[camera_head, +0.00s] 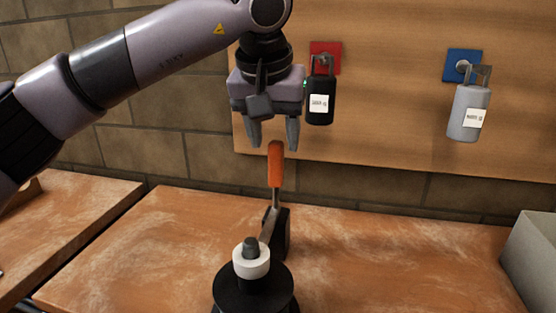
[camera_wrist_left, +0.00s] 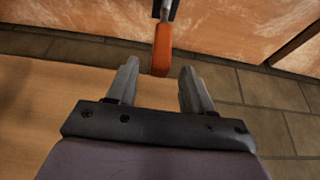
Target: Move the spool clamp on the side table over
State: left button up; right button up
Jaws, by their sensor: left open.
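What looks like the spool clamp stands on the wooden table, with an upright orange handle (camera_head: 275,165), a metal lever and a dark body (camera_head: 284,233). A black round base (camera_head: 253,293) with a white ring (camera_head: 251,262) and dark peg is in front of it and hides part of its foot. My left gripper (camera_head: 273,143) is open and empty, fingers pointing down, just above the handle's top. In the left wrist view, the orange handle (camera_wrist_left: 162,48) shows beyond and between the open fingertips (camera_wrist_left: 159,80). I cannot tell whether they touch it. My right gripper is not in view.
A wooden board (camera_head: 390,100) on the brick wall holds a black padlock (camera_head: 320,97) by a red plate and a grey padlock (camera_head: 468,110) by a blue plate. A grey bin (camera_head: 535,260) stands at the right. The table between is bare.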

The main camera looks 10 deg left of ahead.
aim_at(275, 143)
pick_arm(q)
jog(key=x, duration=0.4)
jog(key=shift+w+f, duration=0.15)
jog(key=shift+f, duration=0.35)
